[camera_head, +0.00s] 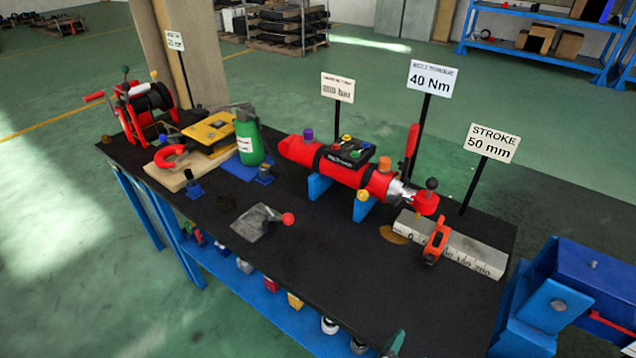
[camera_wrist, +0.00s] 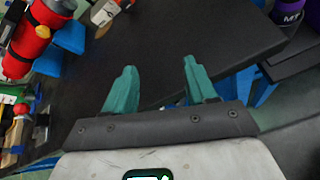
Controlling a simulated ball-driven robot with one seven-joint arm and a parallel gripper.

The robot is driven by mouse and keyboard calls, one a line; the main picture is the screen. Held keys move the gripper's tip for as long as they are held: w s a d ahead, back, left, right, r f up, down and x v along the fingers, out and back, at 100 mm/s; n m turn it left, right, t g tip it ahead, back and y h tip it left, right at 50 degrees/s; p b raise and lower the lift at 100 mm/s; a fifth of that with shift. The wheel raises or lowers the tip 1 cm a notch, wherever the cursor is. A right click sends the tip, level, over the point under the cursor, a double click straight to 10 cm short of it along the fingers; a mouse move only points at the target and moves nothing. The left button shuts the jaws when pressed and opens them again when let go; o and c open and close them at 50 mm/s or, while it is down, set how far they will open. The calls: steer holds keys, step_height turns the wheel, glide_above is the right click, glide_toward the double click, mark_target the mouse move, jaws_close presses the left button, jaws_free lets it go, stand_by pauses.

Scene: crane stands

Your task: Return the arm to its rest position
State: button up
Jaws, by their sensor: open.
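My gripper (camera_wrist: 160,70) is open and empty. Its two teal fingers stand apart in the wrist view, with the black table top (camera_wrist: 155,35) beyond them. In the head view only a small teal tip of my gripper (camera_head: 394,343) shows at the bottom edge, by the near edge of the table (camera_head: 345,270). The rest of the arm is out of the head view. Nothing is between the fingers.
The table carries a red cylinder (camera_head: 335,165), a green bottle (camera_head: 248,140), a red reel (camera_head: 145,105), a grey block (camera_head: 470,250) and upright sign posts. A blue machine (camera_head: 590,285) stands at the right. The table's near-right part is bare.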

steer(key=d+m, duration=0.1)
steer(key=m, duration=0.1)
steer(key=s+d+m+g, duration=0.1)
steer(key=d+m, duration=0.1)
steer(key=d+m+g, duration=0.1)
steer(key=d+m, duration=0.1)
steer(key=shift+s+f+y, duration=0.3)
steer(key=shift+s, duration=0.05)
steer(key=s+d+m, duration=0.1)
steer(key=m, duration=0.1)
steer(key=d+m+g+y, duration=0.1)
steer(key=m, duration=0.2)
steer(key=s+d+m+g, duration=0.1)
steer(key=d+m, duration=0.1)
steer(key=shift+s+f+m+y, duration=0.2)
steer(key=shift+s+m+y, duration=0.1)
steer(key=shift+s+y, duration=0.1)
steer(key=s+d+f+m+g+y, duration=0.1)
steer(key=s+f+m+g+y, duration=0.1)
steer(key=s+m, duration=0.3)
steer(key=s+f+m+g+y, duration=0.1)
steer(key=s+m+g+y, duration=0.1)
steer(key=s+m, duration=0.3)
steer(key=s+g, duration=0.1)
steer(key=s, duration=0.3)
steer(key=shift+s+d+f+m+y, duration=0.3)
steer(key=shift+s+d+f+m, duration=0.05)
steer(key=shift+d+m, duration=0.05)
steer(key=shift+o, duration=0.2)
steer(key=shift+w, duration=0.1)
